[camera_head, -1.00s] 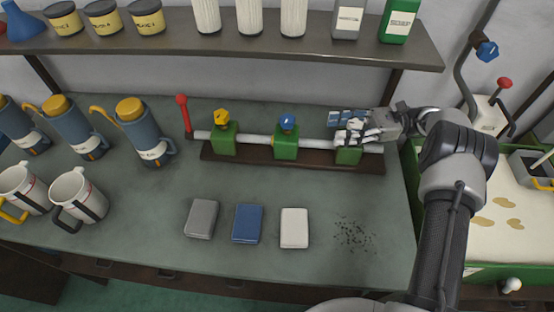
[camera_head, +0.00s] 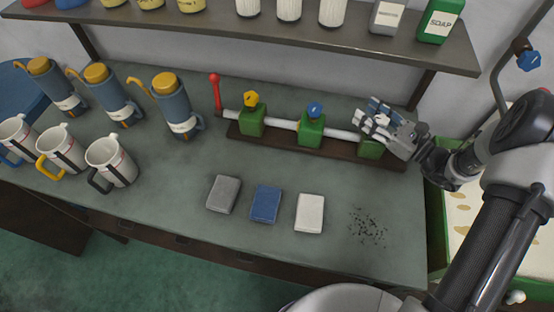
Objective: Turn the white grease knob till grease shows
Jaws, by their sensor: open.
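A grease rail on a dark base (camera_head: 330,149) carries three green blocks on a pale pipe. The left block has a yellow knob (camera_head: 251,98) and the middle block has a blue knob (camera_head: 315,109). My gripper (camera_head: 370,119) is at the right block (camera_head: 369,151), with its fingers open over the block's top. No grease can be made out there.
A red-topped lever (camera_head: 215,92) stands at the rail's left end. Grey (camera_head: 223,194), blue (camera_head: 265,203) and white (camera_head: 309,212) blocks lie in front, beside dark specks (camera_head: 367,227). Jugs and blue cans stand left. A shelf (camera_head: 300,50) overhangs the back.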

